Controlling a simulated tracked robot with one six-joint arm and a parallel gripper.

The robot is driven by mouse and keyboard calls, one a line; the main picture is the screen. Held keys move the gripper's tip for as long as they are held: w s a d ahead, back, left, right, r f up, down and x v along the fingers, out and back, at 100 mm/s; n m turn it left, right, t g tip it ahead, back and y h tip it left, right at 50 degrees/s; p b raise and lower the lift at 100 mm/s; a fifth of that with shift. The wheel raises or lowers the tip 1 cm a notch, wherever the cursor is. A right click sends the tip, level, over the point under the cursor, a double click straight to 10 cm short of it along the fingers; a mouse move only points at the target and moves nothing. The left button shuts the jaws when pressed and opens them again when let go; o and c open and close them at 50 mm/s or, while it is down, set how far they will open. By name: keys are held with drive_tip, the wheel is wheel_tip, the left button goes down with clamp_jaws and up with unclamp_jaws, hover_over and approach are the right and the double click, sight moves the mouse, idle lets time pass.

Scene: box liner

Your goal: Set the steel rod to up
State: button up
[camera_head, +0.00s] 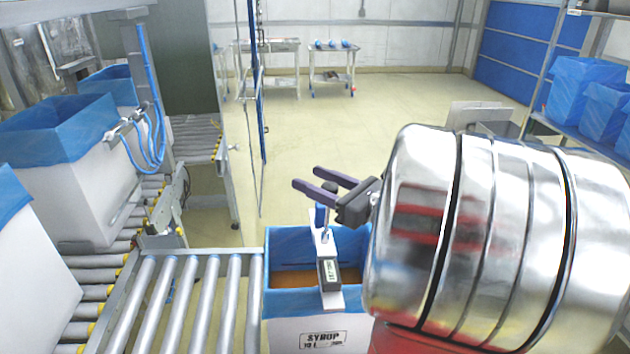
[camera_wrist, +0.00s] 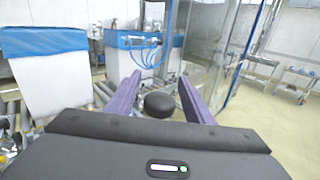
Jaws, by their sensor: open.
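The steel rod (camera_head: 325,229) stands roughly upright on a white bracket across a blue-lined box marked SYRUP. Its round black knob (camera_head: 329,187) is at the top, partly overlapped by my gripper in the head view. My gripper (camera_head: 307,179) is open, its two purple fingers pointing left at about knob height. In the wrist view, a black knob (camera_wrist: 160,104) shows in the gap between the fingers of my gripper (camera_wrist: 162,78). I cannot tell whether the fingers touch it. The rod's shaft is hidden in the wrist view.
The SYRUP box (camera_head: 318,336) stands at the end of a roller conveyor (camera_head: 190,300). A small display unit (camera_head: 329,274) sits on the bracket in front of the rod. White boxes with blue liners (camera_head: 70,190) stand at left. Open floor (camera_head: 400,100) lies beyond.

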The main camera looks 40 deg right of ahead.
drive_tip(key=shift+w, duration=0.1)
drive_tip(key=shift+c, duration=0.2)
clamp_jaws()
idle(0.4)
